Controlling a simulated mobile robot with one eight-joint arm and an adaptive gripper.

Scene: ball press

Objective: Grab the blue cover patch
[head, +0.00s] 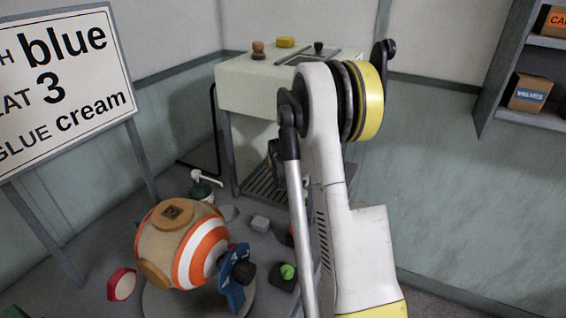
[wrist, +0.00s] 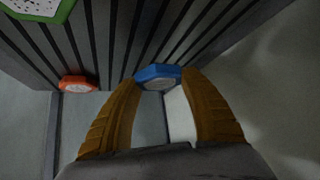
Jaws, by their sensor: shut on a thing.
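The blue cover patch (wrist: 158,72) is an octagonal piece with a pale grey face. In the wrist view it sits between the brown fingertips of my gripper (wrist: 160,80), at the edge of a dark slatted rack (wrist: 110,45). The fingers are shut on it, one on each side. Whether it still rests on the rack, I cannot tell. My gripper is hidden behind my arm in the head view, and I cannot make out the blue patch there.
A red patch (wrist: 77,84) and a green-rimmed patch (wrist: 38,8) lie on the rack. In the head view, a striped ball (head: 195,248) stands at lower left beside a blue clamp-like part (head: 236,278). A pale table (head: 245,90) stands behind, a sign (head: 60,85) at left.

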